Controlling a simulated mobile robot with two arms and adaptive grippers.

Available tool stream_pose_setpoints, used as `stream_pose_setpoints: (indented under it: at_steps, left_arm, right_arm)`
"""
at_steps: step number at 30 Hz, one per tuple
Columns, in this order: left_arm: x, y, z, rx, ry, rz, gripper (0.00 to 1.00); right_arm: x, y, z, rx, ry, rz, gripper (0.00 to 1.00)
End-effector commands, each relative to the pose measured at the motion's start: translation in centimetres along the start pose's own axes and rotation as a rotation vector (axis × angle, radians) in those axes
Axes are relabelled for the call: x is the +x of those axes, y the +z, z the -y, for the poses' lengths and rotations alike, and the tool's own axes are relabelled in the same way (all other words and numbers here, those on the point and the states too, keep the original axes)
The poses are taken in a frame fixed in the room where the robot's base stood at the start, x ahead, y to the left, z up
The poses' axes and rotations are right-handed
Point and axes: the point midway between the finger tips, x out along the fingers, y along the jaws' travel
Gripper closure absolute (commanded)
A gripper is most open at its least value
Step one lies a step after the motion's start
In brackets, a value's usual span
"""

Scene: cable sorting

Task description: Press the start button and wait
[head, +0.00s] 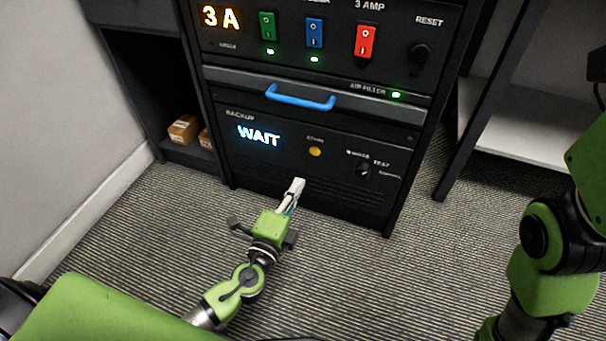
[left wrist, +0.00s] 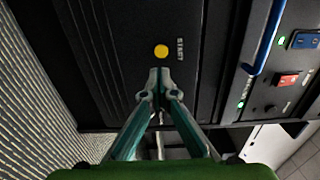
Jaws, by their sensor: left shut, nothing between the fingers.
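The start button (head: 315,151) is a small round amber button on the black backup panel (head: 300,185), low on the cabinet. It also shows in the left wrist view (left wrist: 161,51), beside the word START. The display (head: 258,135) left of the button reads WAIT in lit letters. My left gripper (head: 298,184) is shut and empty, in front of and a little below the button in the head view. In the left wrist view its fingertips (left wrist: 160,72) lie together just short of the button, with a visible gap in the picture. My right gripper is not in view.
Above the panel are a blue handle (head: 300,97) and green, blue and red switches (head: 366,42), with green lights lit. A selector knob (head: 363,171) sits right of the button. Small boxes (head: 183,129) lie on a shelf at left. The carpet in front is clear.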

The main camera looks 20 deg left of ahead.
Motion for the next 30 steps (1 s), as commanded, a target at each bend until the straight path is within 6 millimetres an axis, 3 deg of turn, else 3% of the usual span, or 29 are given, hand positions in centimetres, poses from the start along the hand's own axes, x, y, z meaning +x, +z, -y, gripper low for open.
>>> stream_pose_setpoints:
  at_steps: [7,25,28,30]
  left_arm:
    - [-2.5,0.0,0.0,0.001,0.000,0.000,1.00]
    - [-2.8,-0.1,0.1,-0.003,0.000,-0.003,1.00]
    - [-2.7,-1.2,0.9,-0.050,0.013,-0.033,1.00]
    - [-2.8,-3.0,2.3,-0.131,0.031,-0.089,1.00]
  right_arm:
    - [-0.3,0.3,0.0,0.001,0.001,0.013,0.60]
    - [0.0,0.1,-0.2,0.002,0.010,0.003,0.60]
    - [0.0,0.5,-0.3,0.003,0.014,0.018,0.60]
    - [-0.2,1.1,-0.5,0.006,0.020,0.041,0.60]
